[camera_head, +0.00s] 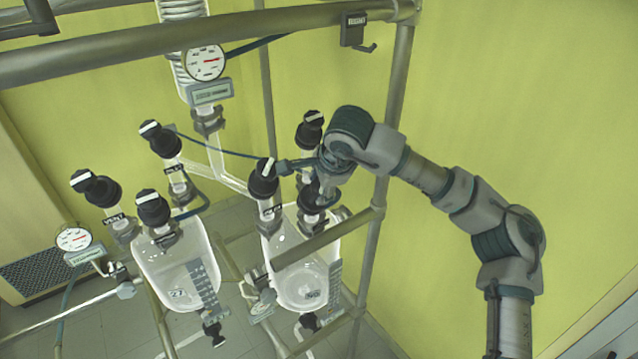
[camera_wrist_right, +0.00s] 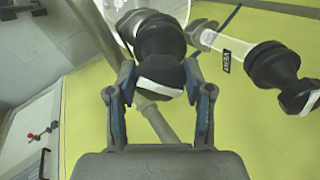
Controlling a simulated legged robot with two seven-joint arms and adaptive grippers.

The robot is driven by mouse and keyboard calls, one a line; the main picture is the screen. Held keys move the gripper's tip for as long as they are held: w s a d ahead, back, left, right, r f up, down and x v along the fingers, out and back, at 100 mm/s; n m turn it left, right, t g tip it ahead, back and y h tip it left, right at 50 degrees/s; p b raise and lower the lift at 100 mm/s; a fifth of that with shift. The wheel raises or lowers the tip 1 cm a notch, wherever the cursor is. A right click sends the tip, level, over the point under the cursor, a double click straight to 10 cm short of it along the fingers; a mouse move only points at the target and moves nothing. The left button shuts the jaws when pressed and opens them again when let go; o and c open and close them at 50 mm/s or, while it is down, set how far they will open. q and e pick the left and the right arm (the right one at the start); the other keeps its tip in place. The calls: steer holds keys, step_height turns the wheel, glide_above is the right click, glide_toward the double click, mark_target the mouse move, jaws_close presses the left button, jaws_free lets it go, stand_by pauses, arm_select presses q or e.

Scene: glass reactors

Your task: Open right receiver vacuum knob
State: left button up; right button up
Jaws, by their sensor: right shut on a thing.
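The right glass receiver (camera_head: 312,262) hangs in the metal frame, with several black valve knobs on top. My right gripper (camera_head: 303,184) comes in from the right and is shut on a black knob, partly hidden behind its fingers in the head view. In the right wrist view my gripper (camera_wrist_right: 160,100) has one finger on each side of this black knob (camera_wrist_right: 160,45), which has a white stripe on its end. The label of the held knob is hidden. My left gripper is not in view.
A knob marked VENT (camera_wrist_right: 280,70) stands beside the held one in the wrist view. Nearby are a left knob (camera_head: 263,180) and a rear knob (camera_head: 310,130). The left receiver (camera_head: 175,270) and frame post (camera_head: 381,180) are close.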

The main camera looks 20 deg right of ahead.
steer(key=n, duration=0.4)
steer(key=shift+s+f+n+p, duration=0.1)
steer(key=shift+f+n+p, duration=0.2)
steer(key=shift+p, duration=0.1)
steer(key=n, duration=0.4)
steer(key=shift+d+r+n+p, duration=0.1)
steer(key=shift+r+n+p, duration=0.05)
steer(key=shift+n+p, duration=0.2)
steer(key=n+p, duration=0.1)
steer(key=n, duration=0.3)
steer(key=shift+d+n+t+y, duration=0.1)
steer(key=shift+n+t+y, duration=0.15)
steer(key=shift+t+y, duration=0.15)
steer(key=n+p, duration=0.1)
steer(key=n, duration=0.3)
steer(key=shift+d+r, duration=0.1)
steer(key=shift+r, duration=0.05)
steer(key=n, duration=0.4)
steer(key=shift+d+y+p, duration=0.1)
steer(key=shift+y+p, duration=0.2)
steer(key=shift+p, duration=0.05)
steer(key=shift+r+n+p, duration=0.15)
steer(key=shift+n+p, duration=0.15)
steer(key=shift+n, duration=0.6)
steer(key=shift+d+n+p, duration=0.1)
steer(key=shift+n+p, duration=1.1)
steer(key=shift+n, duration=0.6)
